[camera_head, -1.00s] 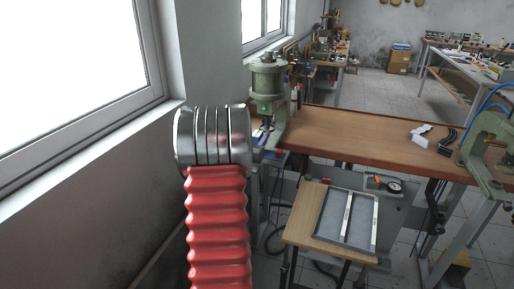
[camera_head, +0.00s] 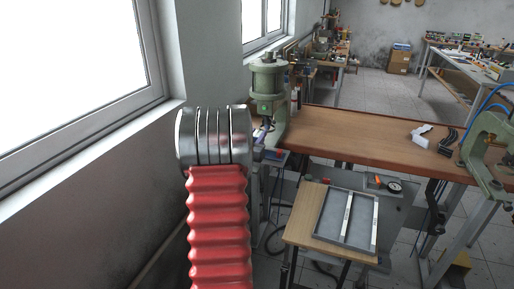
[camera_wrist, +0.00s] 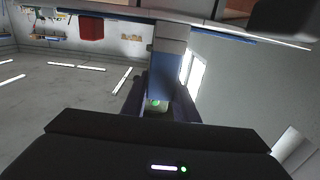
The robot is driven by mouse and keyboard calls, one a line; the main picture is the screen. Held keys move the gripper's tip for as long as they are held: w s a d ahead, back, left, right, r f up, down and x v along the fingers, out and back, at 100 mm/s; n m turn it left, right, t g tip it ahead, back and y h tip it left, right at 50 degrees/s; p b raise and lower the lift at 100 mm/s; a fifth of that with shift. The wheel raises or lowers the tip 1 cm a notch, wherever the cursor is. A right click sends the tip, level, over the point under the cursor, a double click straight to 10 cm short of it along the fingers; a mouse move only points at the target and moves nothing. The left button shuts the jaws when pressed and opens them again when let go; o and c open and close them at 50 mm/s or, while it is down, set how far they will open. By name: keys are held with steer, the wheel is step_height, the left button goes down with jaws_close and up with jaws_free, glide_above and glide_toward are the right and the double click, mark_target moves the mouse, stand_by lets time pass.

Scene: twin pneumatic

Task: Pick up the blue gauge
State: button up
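I cannot clearly pick out the blue gauge. In the head view a small blue-purple piece (camera_head: 259,138) shows beside the green press (camera_head: 268,85) at the left end of the bench; I cannot tell if it is the gauge or part of my gripper. My arm's metal end hides most of the gripper there. In the wrist view the dark fingers of my gripper (camera_wrist: 160,100) stand apart, with a blurred upright blue-grey shape (camera_wrist: 166,75) in line with the gap. I cannot tell whether they touch it.
The brown bench (camera_head: 345,133) is mostly bare, with a white piece (camera_head: 421,130) at its right. A second green press (camera_head: 483,155) stands at the right end. A low stand holds a grey tray (camera_head: 346,216). A round dial (camera_head: 394,186) sits lower. A wall and window are at left.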

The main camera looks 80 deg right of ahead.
jaws_close()
steer(key=shift+r, duration=0.1)
stand_by(0.3)
step_height(320, 180, up, 10)
steer(key=shift+f, duration=0.1)
stand_by(0.5)
stand_by(0.4)
